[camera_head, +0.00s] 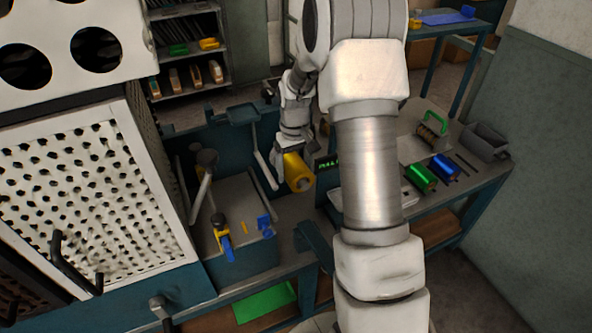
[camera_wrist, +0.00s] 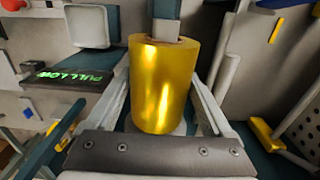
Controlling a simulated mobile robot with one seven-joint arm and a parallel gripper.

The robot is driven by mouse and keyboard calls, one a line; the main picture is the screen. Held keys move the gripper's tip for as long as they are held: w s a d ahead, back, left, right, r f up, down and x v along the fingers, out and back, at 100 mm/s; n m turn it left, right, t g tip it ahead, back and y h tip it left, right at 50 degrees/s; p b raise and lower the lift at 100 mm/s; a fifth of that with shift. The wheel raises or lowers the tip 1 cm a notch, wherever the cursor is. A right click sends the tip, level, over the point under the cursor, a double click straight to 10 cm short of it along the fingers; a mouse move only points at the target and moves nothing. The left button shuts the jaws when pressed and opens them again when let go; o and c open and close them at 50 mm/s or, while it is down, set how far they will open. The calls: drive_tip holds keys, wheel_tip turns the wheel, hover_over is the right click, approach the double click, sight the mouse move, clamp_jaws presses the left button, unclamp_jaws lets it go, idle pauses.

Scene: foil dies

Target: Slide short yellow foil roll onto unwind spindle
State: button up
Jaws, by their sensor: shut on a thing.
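The short yellow foil roll (camera_head: 295,170) is in my gripper (camera_head: 292,152), beside the machine with the blue panels. In the head view the roll is tilted, and its grey core end faces the camera. In the wrist view the yellow roll (camera_wrist: 163,88) stands between the two pale fingers, which close on its sides. A grey square block on a dark bar shows at the roll's far end; I cannot tell whether it touches the roll. I cannot tell for sure which part is the unwind spindle.
A small display with green letters (camera_head: 327,163) is right of the roll. A grey lever arm (camera_head: 262,170) is close on its left. A green roll (camera_head: 420,177) and a blue roll (camera_head: 445,167) lie on the right bench. A perforated white guard (camera_head: 90,195) fills the left.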

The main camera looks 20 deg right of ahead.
sight(294, 160)
drive_tip(key=shift+w, duration=0.35)
drive_tip(key=o, duration=1.5)
wheel_tip(294, 160, up, 17)
drive_tip(key=shift+r, duration=0.2)
